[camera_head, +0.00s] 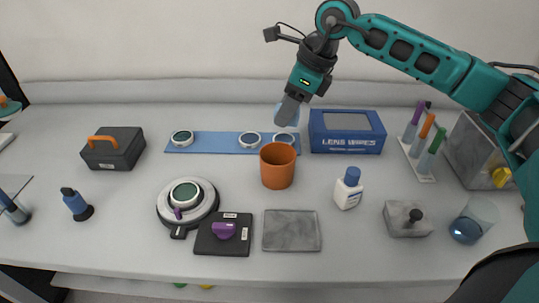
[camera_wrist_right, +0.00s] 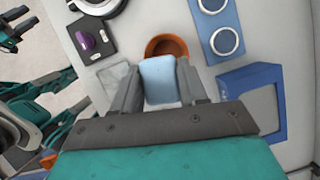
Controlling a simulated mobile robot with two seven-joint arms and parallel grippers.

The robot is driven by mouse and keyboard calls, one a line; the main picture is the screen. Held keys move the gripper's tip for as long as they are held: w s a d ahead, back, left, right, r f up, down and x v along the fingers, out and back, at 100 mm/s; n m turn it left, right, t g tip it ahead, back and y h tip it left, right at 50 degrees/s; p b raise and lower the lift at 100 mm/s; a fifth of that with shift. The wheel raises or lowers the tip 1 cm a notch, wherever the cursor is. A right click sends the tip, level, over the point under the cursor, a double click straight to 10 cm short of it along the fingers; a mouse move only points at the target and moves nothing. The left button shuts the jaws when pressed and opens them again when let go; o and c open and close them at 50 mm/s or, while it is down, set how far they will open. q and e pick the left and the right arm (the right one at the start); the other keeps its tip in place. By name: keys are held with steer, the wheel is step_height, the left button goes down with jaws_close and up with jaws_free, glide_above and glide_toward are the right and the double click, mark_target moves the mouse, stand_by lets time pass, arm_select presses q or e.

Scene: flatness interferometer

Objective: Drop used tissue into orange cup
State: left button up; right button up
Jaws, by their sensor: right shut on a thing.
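The orange cup (camera_head: 278,167) stands upright on the bench, in the middle of the head view. My right gripper (camera_head: 287,112) is above and just behind it, pointing down. It is shut on a light blue tissue (camera_wrist_right: 160,80), seen between the fingers in the right wrist view; in the head view the tissue (camera_head: 285,117) shows partly beside the fingers. In the right wrist view the cup (camera_wrist_right: 167,46) shows just beyond the tissue, which covers part of its opening. The inside of the cup is mostly hidden.
A blue lens wipes box (camera_head: 346,144) stands right of the cup. A blue strip (camera_head: 217,147) with round optics lies behind it. A white bottle (camera_head: 347,191), a grey plate (camera_head: 291,231) and a black block with purple knob (camera_head: 222,244) are in front.

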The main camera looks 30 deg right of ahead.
steer(key=shift+w+d+r+m, duration=0.15)
steer(key=shift+r+m, duration=0.05)
steer(key=shift+m, duration=0.1)
steer(key=shift+f+b, duration=0.6)
steer(key=shift+f, duration=0.1)
step_height(320, 180, down, 4)
steer(key=b, duration=0.3)
steer(key=shift+f, duration=0.25)
steer(key=o, duration=1.2)
steer(key=shift+c, duration=0.2)
